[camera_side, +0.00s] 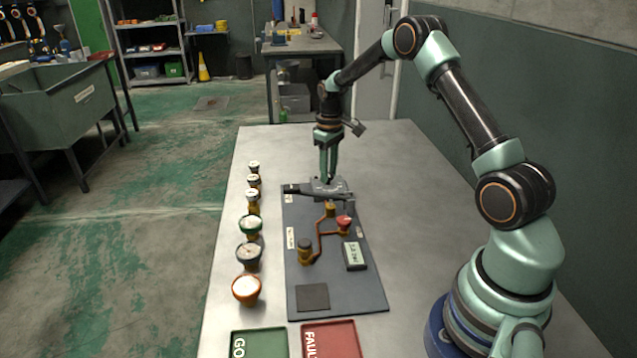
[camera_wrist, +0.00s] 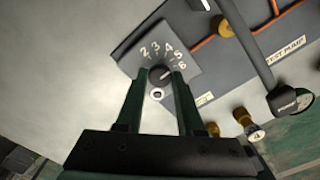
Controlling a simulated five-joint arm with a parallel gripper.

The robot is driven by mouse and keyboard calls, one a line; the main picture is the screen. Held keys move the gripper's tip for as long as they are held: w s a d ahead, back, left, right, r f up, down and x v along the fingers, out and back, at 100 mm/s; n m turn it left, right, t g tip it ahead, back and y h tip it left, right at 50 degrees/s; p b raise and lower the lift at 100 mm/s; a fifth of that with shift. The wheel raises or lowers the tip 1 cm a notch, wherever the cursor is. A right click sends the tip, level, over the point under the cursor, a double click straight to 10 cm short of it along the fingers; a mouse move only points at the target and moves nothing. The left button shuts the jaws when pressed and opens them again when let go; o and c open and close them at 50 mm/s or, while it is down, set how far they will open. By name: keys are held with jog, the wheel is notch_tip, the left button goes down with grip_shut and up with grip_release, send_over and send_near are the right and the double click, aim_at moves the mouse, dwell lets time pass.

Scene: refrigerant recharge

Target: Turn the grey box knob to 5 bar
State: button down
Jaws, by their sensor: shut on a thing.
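The grey box (camera_side: 341,190) sits at the far end of the dark board. The wrist view shows the top of the grey box (camera_wrist: 186,42), with a dial of white numbers 2 to 6 around a dark round knob (camera_wrist: 161,73). My gripper (camera_side: 328,179) points straight down over the box. In the wrist view my gripper (camera_wrist: 163,77) has its two green fingers on either side of the knob, shut on it. A light mark on the knob is small, and I cannot tell which number it faces. A small display (camera_side: 355,255) on the board shows digits too small to read surely.
A black pump lever (camera_wrist: 247,45) lies beside the box. The board (camera_side: 345,297) carries copper pipe, brass fittings (camera_side: 305,250) and a red knob (camera_side: 344,221). Several gauges (camera_side: 249,253) line its left. A green tray (camera_side: 259,345) and red tray (camera_side: 332,340) stand in front.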

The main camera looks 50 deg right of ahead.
aim_at(329, 174)
jog(key=shift+r, duration=0.15)
jog(key=c, duration=0.5)
grip_release()
jog(key=shift+r, duration=6)
